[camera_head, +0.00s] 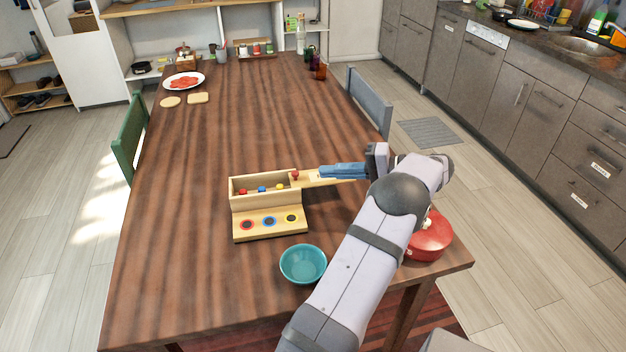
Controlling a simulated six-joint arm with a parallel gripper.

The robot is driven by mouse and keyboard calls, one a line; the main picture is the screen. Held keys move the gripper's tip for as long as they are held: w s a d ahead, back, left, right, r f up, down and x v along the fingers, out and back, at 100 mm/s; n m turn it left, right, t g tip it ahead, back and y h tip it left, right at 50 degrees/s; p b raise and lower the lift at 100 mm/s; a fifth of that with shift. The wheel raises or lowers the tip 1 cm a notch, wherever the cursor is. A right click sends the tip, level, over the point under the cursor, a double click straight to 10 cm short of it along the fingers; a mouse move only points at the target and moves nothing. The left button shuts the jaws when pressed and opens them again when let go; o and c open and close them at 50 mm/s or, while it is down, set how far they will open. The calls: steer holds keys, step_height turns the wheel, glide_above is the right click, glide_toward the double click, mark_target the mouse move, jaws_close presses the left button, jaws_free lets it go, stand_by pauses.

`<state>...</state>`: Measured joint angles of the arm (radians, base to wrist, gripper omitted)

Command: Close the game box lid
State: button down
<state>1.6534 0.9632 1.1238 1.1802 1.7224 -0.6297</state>
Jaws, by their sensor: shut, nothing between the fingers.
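The game box (240,202) is a light wooden box on the table, with its upper compartment open and several small red, blue and yellow pieces inside.
A teal bowl (303,264) stands in front of the box. A red pot (430,238) is at the right, partly behind my arm. A plate with red food (183,81) and dark bottles (319,68) are at the far end. The table's middle and left are clear.

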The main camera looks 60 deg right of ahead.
mark_target(312, 181)
steer(key=s+d+t+h+b, duration=0.1)
steer(key=s+d+t+h, duration=0.1)
steer(key=s+d, duration=0.35)
steer(key=shift+m, duration=0.4)
steer(key=w+a, duration=0.1)
steer(key=w, duration=0.2)
steer(key=w+a+f+p, duration=0.1)
steer(key=w, duration=0.2)
steer(key=w+a+f, duration=0.1)
steer(key=w, duration=0.2)
steer(key=shift+w+p, duration=0.15)
steer(key=shift+p, duration=0.15)
steer(key=shift+w+a+f+p, duration=0.15)
steer(key=shift+w+a, duration=0.3)
steer(key=shift+a, duration=0.2)
steer(key=shift+w+a+f+p, duration=0.15)
steer(key=shift+w+a, duration=0.3)
steer(key=shift+a, duration=0.15)
steer(key=w+a+b, duration=0.2)
steer(key=w+a, duration=0.3)
steer(key=w+a+b, duration=0.3)
steer(key=w+a, duration=0.2)
steer(key=w, duration=0.1)
steer(key=shift+f, duration=0.15)
steer(key=shift+w+a, duration=0.35)
steer(key=shift+w, duration=0.1)
steer(key=shift+s, duration=0.1)
